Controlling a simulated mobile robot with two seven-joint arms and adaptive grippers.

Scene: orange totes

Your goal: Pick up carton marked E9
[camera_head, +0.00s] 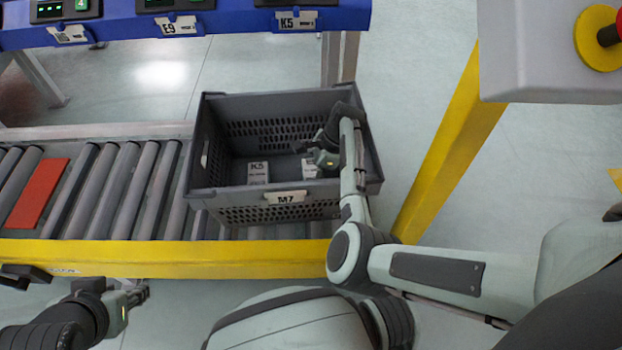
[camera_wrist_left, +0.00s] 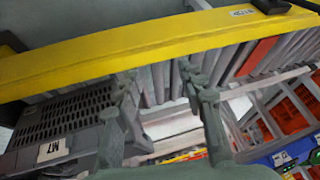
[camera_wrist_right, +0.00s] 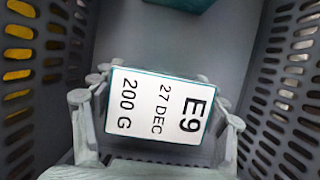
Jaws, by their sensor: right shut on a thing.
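The carton marked E9 (camera_wrist_right: 157,105) shows its white label with "27 DEC" and "200 G" in the right wrist view, between the two fingers of my right gripper (camera_wrist_right: 156,88). The gripper is shut on it, inside the grey tote marked M7 (camera_head: 283,198). In the head view my right gripper (camera_head: 318,156) reaches down into the tote's right half, and a partly hidden white carton (camera_head: 309,169) shows beside it. My left gripper (camera_head: 140,294) is open and empty in front of the conveyor; its fingers (camera_wrist_left: 160,90) are apart in the left wrist view.
A carton marked K5 (camera_head: 258,173) stands in the tote's left half. The tote rests on a roller conveyor with a yellow front rail (camera_head: 150,257). A red plate (camera_head: 38,193) lies on the left rollers. A blue shelf beam (camera_head: 225,22) with labels, E9 among them, runs behind.

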